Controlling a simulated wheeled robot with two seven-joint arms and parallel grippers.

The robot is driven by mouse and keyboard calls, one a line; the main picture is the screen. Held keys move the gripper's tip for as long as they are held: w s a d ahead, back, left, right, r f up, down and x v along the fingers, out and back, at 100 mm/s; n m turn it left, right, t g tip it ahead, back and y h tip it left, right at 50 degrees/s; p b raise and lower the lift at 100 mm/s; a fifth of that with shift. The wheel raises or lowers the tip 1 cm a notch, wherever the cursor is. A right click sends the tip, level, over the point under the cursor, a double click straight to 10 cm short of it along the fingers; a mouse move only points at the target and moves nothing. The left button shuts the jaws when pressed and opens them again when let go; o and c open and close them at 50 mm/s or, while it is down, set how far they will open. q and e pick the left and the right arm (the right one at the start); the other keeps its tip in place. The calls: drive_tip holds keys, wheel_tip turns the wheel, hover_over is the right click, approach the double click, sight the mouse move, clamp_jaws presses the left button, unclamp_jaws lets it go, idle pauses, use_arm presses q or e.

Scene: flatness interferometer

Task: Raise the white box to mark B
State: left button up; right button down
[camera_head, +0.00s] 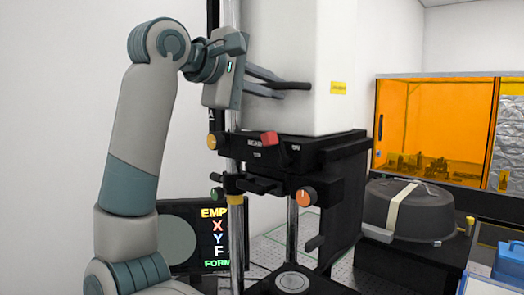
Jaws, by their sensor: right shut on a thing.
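The white box (330,45) is a tall housing mounted on a black carriage (310,146) on upright metal posts. It bears a small yellow label. My right gripper (281,84) is at its left side, with its fingers reaching right and closed around a dark bar-like handle (297,86) in front of the white face. The box's top is cut off by the picture edge. A dark strip (213,15) with a small pale mark shows beside the left post; I cannot read a mark B. My left gripper is not in view.
The carriage has a red knob (269,138) and orange knobs, one on the right (306,196). A monitor (182,234) stands behind the left post. To the right are a strapped dark case (410,208), an orange-windowed enclosure (436,125) and a blue box (510,262).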

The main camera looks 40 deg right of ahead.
drive_tip(key=shift+r+p, duration=0.35)
drive_tip(key=shift+r, duration=0.25)
idle(0.7)
drive_tip(key=c, duration=1.8)
unclamp_jaws()
drive_tip(key=shift+a+f, duration=0.1)
drive_tip(key=shift+a, duration=0.05)
drive_tip(key=b+v, duration=0.5)
drive_tip(key=v, duration=1.2)
drive_tip(key=shift+b, duration=0.35)
drive_tip(key=shift+a, duration=0.1)
